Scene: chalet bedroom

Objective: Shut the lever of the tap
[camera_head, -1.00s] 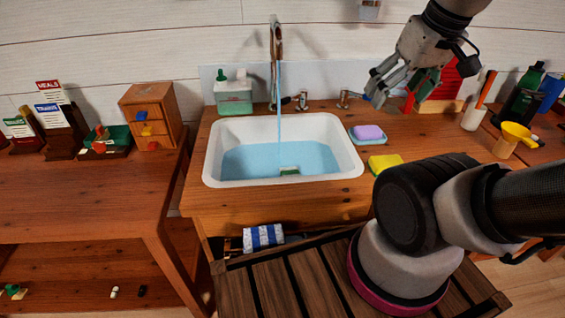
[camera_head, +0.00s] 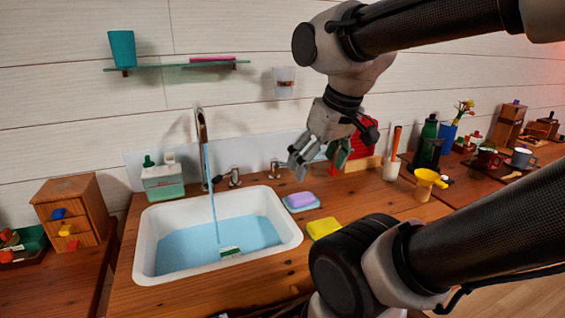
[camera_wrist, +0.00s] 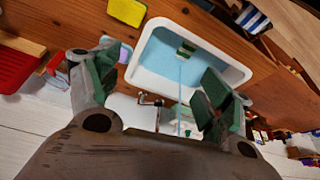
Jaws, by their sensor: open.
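The tap (camera_head: 201,130) is a tall curved metal spout behind the white sink (camera_head: 143,262), and a stream of water runs from it. A small metal lever fitting (camera_head: 235,177) stands right of the spout. A second metal fitting (camera_head: 275,168) stands further right, near my gripper's fingers. In the wrist view, a metal fitting (camera_wrist: 150,101) shows between the fingers, behind the sink. My gripper (camera_head: 318,162) is open and empty, above the counter right of the tap. It also shows open in the wrist view (camera_wrist: 158,76). I see no contact with a lever.
The basin holds blue water (camera_head: 180,250). A purple soap (camera_head: 301,199) and a yellow sponge (camera_head: 323,228) lie right of the sink. A soap dispenser (camera_head: 162,181) stands left of the spout.

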